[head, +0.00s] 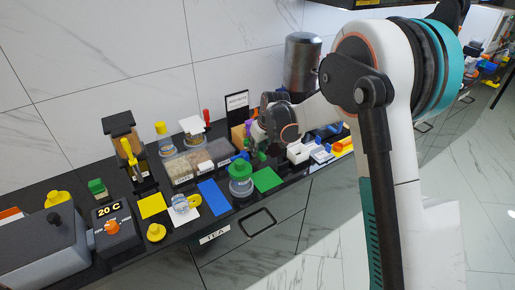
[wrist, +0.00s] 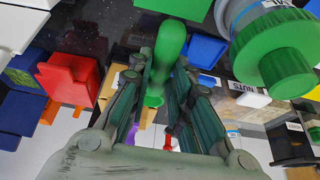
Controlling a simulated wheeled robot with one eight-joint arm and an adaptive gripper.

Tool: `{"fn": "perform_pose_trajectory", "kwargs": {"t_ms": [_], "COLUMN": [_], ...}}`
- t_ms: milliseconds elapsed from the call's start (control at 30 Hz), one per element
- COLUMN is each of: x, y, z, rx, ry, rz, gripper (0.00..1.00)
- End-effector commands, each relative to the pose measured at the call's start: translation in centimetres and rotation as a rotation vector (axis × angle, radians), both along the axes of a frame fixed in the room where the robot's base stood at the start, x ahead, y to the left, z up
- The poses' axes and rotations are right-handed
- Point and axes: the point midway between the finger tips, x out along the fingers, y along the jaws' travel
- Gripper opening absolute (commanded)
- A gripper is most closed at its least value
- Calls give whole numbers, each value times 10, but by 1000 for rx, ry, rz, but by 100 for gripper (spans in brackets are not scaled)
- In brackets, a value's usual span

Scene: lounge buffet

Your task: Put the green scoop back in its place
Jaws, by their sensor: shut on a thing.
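My gripper (wrist: 163,85) is shut on the green scoop (wrist: 170,42), with the smooth rounded handle between its fingers in the wrist view. The scoop's far end is partly hidden by the fingers. In the head view my gripper (head: 257,146) hangs over the counter behind the green-lidded jar (head: 240,188), and only small bits of green show at its fingers. In the wrist view the jar's green lid (wrist: 275,50) is at the upper right, apart from the scoop. A green mat (head: 268,180) lies right of the jar. A label reading NUTS (wrist: 245,87) shows below the lid.
A clear bin with grains (head: 185,172) stands left of my gripper, near a blue mat (head: 213,197) and a yellow mat (head: 151,205). A dark canister (head: 302,65) and a black sign (head: 237,105) stand behind. White boxes (head: 298,153) sit to the right. A red block (wrist: 70,78) shows at left.

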Motion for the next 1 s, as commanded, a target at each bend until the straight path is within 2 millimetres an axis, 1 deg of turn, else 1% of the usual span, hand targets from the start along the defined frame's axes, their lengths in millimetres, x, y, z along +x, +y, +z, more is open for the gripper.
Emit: {"fn": "perform_pose_trajectory", "kwargs": {"t_ms": [167,600,700,733,767,800,833,1000], "x": [0,0,0,0,0,0,0,0], "y": [0,0,0,0,0,0,0,0], "z": [1,-11,-11,-11,-11,-11,-11,-11], "rx": [0,0,0,0,0,0,0,0], "ry": [0,0,0,0,0,0,0,0], "rz": [0,0,0,0,0,0,0,0], "gripper": [0,0,0,21,28,37,39,39]}}
